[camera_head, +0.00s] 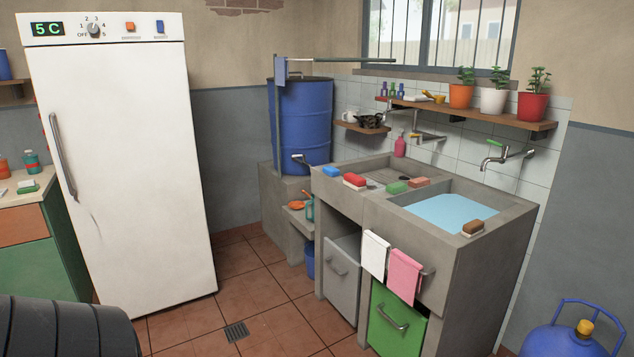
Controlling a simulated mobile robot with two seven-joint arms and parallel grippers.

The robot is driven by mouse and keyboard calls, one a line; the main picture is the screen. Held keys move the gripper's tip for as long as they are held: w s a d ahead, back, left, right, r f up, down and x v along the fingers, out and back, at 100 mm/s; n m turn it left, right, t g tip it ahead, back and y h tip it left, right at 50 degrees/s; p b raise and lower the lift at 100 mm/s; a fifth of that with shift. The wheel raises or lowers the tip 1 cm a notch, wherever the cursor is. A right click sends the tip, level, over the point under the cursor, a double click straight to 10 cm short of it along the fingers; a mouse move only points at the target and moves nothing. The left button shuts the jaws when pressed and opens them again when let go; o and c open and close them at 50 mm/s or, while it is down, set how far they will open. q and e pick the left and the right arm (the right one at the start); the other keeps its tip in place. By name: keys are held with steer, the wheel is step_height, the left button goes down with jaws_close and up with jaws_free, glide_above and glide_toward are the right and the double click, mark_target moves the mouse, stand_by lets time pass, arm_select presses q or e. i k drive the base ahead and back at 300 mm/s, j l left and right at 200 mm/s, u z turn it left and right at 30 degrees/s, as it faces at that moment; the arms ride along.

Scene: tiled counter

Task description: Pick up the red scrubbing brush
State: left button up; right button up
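The red scrubbing brush (355,180) lies on the front rim of the concrete sink (338,199), near its left end. It has a red top and pale bristles beneath. A blue block (331,171) lies to its left. A green block (397,188) and a reddish block (420,182) lie to its right. A brown brush or block (473,228) sits at the front right rim. Neither of my grippers shows in the head view.
A white fridge (130,190) stands at the left, and a blue barrel (305,120) stands behind the sink. White (375,254) and pink (404,275) towels hang on the sink's front. A blue gas cylinder (560,342) stands at lower right. The tiled floor (245,290) before the sink is mostly clear.

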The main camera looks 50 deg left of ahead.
mark_target(359, 184)
steer(key=u, duration=1.35)
steer(key=i+j+z, duration=0.4)
steer(key=i+j, duration=1.45)
